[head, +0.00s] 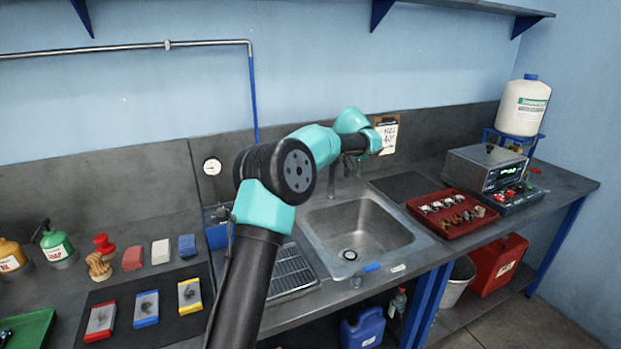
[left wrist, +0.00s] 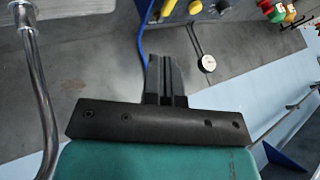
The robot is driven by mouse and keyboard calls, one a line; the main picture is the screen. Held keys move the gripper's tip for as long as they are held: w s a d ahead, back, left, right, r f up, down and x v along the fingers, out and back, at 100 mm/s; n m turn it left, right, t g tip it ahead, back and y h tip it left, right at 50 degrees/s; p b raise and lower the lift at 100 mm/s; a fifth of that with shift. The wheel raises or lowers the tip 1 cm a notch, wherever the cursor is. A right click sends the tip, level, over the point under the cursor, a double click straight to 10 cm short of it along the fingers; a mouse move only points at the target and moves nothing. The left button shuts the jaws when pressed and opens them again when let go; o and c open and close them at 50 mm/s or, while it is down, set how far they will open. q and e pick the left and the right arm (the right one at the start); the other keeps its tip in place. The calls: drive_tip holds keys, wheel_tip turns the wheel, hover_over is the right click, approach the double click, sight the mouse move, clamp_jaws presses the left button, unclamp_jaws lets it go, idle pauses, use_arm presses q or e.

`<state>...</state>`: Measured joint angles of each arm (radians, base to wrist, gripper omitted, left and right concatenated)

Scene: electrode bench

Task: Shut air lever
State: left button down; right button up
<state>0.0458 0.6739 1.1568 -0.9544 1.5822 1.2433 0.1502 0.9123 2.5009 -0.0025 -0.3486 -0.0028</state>
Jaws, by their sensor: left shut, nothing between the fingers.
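My left gripper (left wrist: 165,75) is shut and empty in the left wrist view. In the head view my left arm reaches over the sink's left side and its fingers cannot be made out. No lever is clearly labelled air. A slim yellow part (left wrist: 149,14) beside a blue hose (left wrist: 142,40) lies beyond my fingertips in the wrist view, apart from them. A blue handle (head: 371,267) sits on the counter's front edge before the sink. I cannot tell which is the air lever. My right gripper is not in view.
The metal sink (head: 400,217) has a tap, whose pipe (left wrist: 35,70) shows in the wrist view. A round gauge (left wrist: 208,63) is near the blue box (left wrist: 200,8). A red tray (head: 440,233) of small parts and a meter (head: 480,168) stand right.

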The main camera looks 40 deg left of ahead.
use_arm(q)
drive_tip(key=shift+v, duration=1.7)
drive_tip(key=shift+a+f, duration=0.1)
drive_tip(key=shift+f, duration=0.05)
